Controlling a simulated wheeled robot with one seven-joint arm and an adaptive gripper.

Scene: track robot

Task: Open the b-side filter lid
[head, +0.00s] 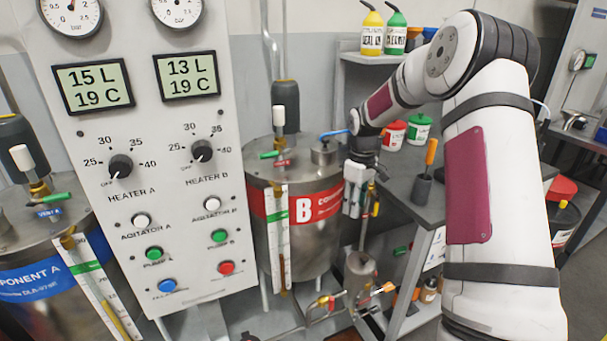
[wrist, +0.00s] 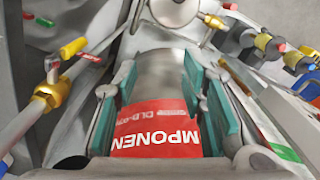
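Tank B (head: 322,245) is a steel drum with a red label, standing right of the control panel in the head view. A small metal cylinder (head: 360,280), apparently the b-side filter, sits low at its right; its lid appears closed. My gripper (head: 355,205) hangs beside the tank's right wall, above that cylinder. In the wrist view, my gripper (wrist: 163,115) has its teal-padded fingers apart. The red label (wrist: 155,130) shows between them, and I cannot tell whether they touch it. A round metal part (wrist: 172,10), perhaps the filter, is cut off at the top edge.
Valves and pipes (head: 325,302) run low in front of the tank. A brass valve with a pipe (wrist: 52,92) lies left in the wrist view, and several coloured fittings (wrist: 265,42) lie right. A grey bench (head: 400,185) holding a tool cup (head: 421,190) stands close right.

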